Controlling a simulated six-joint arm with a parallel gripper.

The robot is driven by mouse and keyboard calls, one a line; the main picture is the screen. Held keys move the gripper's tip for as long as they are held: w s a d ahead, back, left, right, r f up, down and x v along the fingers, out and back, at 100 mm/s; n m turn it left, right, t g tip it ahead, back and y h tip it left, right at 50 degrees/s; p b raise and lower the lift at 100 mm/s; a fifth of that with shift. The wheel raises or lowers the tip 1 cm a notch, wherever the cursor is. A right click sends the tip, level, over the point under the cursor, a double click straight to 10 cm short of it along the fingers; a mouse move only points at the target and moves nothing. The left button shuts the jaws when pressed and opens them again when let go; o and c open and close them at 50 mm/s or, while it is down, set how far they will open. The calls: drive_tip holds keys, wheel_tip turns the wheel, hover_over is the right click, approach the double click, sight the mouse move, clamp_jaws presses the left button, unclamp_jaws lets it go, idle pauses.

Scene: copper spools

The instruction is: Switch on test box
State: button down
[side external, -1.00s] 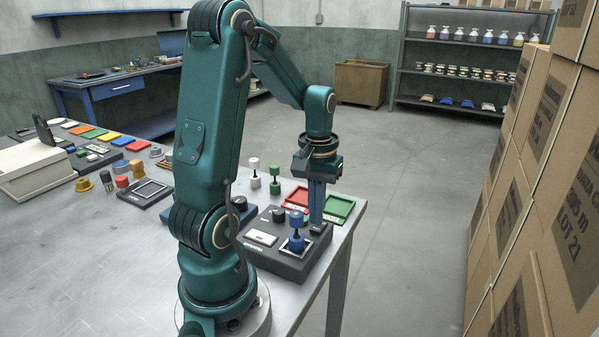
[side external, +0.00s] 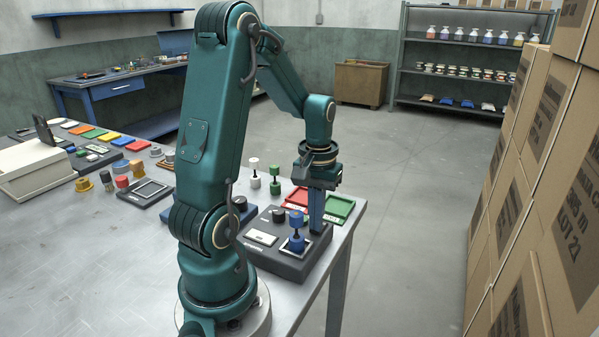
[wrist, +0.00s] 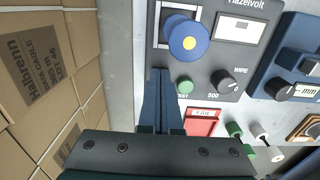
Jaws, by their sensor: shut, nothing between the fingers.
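The dark grey test box (side external: 273,262) sits near the table's right edge; its panel (wrist: 243,63) reads "Hazelvolt" in the wrist view. It bears a light display (side external: 263,238), a black knob (wrist: 222,82) and a round green button (wrist: 184,84) with a partly covered label. A blue spool (side external: 297,240) stands upright in the box's square holder. My gripper (side external: 317,230) is shut and empty, pointing down at the box's far right corner. In the wrist view its fingertips (wrist: 160,72) lie beside the green button and hide the panel there. Contact cannot be told.
A red FAIL tray (wrist: 203,120) and a green tray (side external: 339,208) lie behind the box. A green spool (side external: 276,179) and a white spool (side external: 255,172) stand nearby. Stacked cartons (side external: 540,190) rise to the right, beyond a floor gap. The front left tabletop is clear.

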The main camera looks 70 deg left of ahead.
drive_tip(key=shift+f, duration=0.15)
drive_tip(key=shift+r, duration=3.55)
drive_tip(key=s+d+r+m+t, duration=0.1)
drive_tip(key=d+m, duration=0.3)
drive_tip(key=d, duration=0.4)
drive_tip(key=s+d+r+m+t, duration=0.2)
drive_tip(key=d+m+t, duration=0.2)
drive_tip(key=d, duration=0.4)
drive_tip(key=shift+s+r+m+t, duration=0.3)
drive_tip(key=shift+r+m, duration=0.1)
drive_tip(key=shift+m, duration=0.1)
